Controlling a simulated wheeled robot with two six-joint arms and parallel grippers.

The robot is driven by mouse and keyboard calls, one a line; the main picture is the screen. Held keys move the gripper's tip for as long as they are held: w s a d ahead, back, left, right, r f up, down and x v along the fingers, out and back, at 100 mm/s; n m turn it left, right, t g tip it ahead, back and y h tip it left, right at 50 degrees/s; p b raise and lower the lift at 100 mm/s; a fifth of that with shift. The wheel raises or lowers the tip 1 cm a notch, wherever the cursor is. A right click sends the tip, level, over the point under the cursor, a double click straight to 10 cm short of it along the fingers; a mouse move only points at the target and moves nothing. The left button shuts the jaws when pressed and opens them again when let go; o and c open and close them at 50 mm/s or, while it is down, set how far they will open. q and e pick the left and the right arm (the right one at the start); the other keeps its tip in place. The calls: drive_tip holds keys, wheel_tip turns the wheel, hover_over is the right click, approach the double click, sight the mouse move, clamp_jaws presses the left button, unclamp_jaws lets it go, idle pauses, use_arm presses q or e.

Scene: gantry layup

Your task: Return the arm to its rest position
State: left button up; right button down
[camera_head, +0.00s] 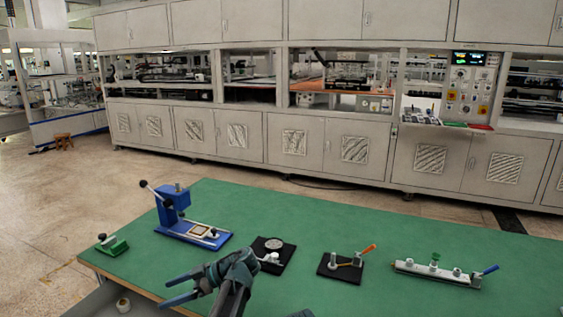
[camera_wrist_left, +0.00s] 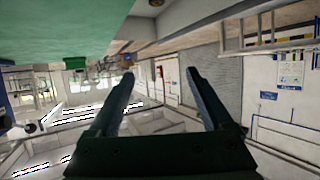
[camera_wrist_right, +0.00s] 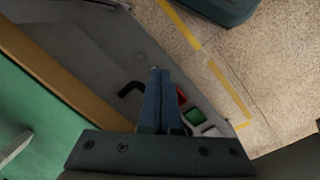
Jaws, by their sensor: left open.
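My left gripper (camera_head: 167,289) is over the near left part of the green table (camera_head: 300,215) in the head view, its fingers pointing left. In the left wrist view its two dark fingers (camera_wrist_left: 160,77) stand apart with nothing between them. My right gripper (camera_wrist_right: 159,73) shows only in the right wrist view, its blue-grey fingers side by side and closed with nothing visible between them. Below it are a grey surface, the table's wooden edge (camera_wrist_right: 60,75) and the speckled floor (camera_wrist_right: 230,70).
On the table stand a blue lever press (camera_head: 172,205), a small green block fixture (camera_head: 112,245), black-based fixtures (camera_head: 272,255) (camera_head: 341,266) and a long grey clamp rail (camera_head: 437,272). Grey cabinets (camera_head: 240,135) line the back beyond open floor.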

use_arm(q)
drive_tip(key=s+d+m+h+p, duration=0.6)
drive_tip(key=s+d+m, duration=0.2)
drive_tip(key=d+m, duration=0.3)
drive_tip(key=s+d+m+t+h+p, duration=0.1)
drive_tip(key=s+d+m+h+p, duration=0.5)
drive_tip(key=s+d+m, duration=0.3)
drive_tip(key=d+m+p, duration=0.1)
drive_tip(key=d+m, duration=0.2)
drive_tip(key=shift+s+d+t+p, duration=0.2)
drive_tip(key=shift+d+t+p, duration=0.1)
drive_tip(key=shift+d, duration=0.1)
